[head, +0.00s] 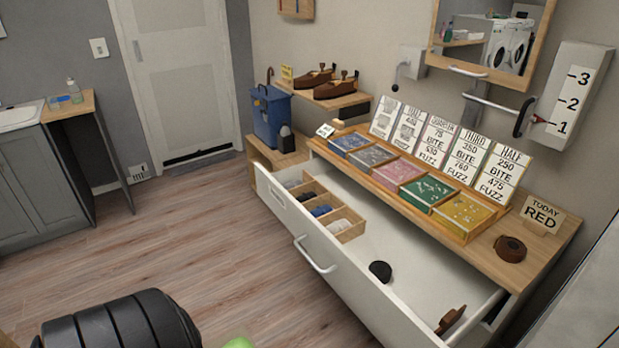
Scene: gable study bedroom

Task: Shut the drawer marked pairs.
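A wide white drawer (365,285) is pulled well out from under the wooden counter (400,200). Its front has a bar handle (315,257) and a small label (277,194), too small to read. A wooden divided tray (350,234) with small rolled cloth items sits inside at the left. A black rounded item (380,271) and a brown item (450,320) lie on the drawer floor to the right. The front's lower right part is cut off by the picture edge. Neither of my grippers is in view.
The counter bears several coloured trays (428,190), price cards, a brown roll (510,248) and a "TODAY RED" sign (541,214). A blue bin (271,117) stands behind the drawer's left end. The wooden floor (190,235) left of the drawer is clear.

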